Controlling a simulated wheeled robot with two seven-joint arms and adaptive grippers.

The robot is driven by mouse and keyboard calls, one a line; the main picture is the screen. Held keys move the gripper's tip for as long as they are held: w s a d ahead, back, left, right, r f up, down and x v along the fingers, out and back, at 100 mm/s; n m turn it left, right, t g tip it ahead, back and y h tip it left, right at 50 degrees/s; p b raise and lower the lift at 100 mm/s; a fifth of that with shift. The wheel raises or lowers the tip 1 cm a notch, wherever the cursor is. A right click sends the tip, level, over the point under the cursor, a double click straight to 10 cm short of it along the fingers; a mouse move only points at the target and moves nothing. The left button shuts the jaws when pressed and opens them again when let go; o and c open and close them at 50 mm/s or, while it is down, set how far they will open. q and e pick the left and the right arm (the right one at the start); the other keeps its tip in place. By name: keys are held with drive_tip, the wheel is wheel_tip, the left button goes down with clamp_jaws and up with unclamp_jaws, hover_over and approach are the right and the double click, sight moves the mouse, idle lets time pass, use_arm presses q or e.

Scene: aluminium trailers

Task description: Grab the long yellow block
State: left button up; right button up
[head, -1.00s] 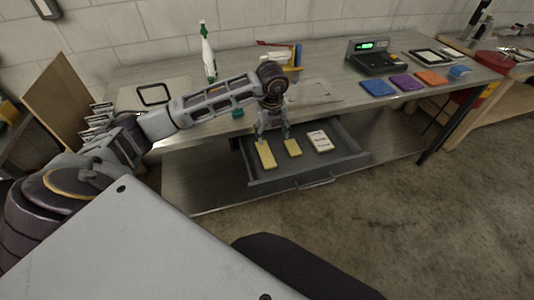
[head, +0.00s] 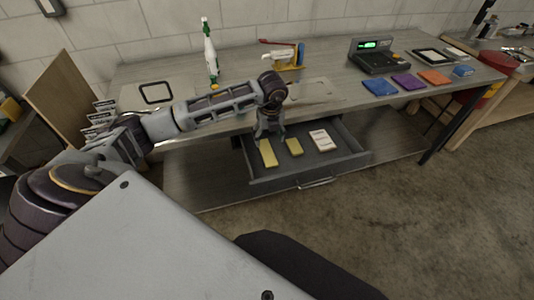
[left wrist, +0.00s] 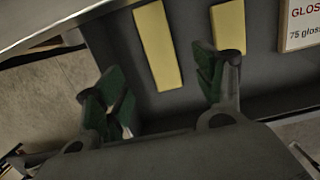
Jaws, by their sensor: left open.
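The long yellow block (head: 267,153) lies in the open drawer (head: 262,184), at its left side. In the left wrist view the long yellow block (left wrist: 158,46) shows ahead of and between the fingers, apart from both. A shorter yellow block (head: 294,146) lies to its right; in the wrist view it shows (left wrist: 229,27) beyond the right finger. My left gripper (head: 268,131) is over the back of the drawer, open and empty. Its green-padded fingers (left wrist: 163,98) are spread wide in the wrist view. My right gripper is not in view.
A white labelled box (head: 321,140) lies in the drawer right of the blocks. The tabletop (head: 330,84) overhangs the drawer's back. The floor in front is clear.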

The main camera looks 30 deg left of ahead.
sight(268, 154)
use_arm(q)
drive_tip(key=f, duration=0.3)
drive_tip(key=shift+w+a+f, duration=0.15)
drive_tip(key=shift+a, duration=0.05)
drive_tip(key=shift+f, duration=0.4)
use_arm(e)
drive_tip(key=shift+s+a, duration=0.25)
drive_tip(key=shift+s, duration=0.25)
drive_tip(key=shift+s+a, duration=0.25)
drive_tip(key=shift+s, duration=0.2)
use_arm(q)
drive_tip(key=shift+f, duration=0.15)
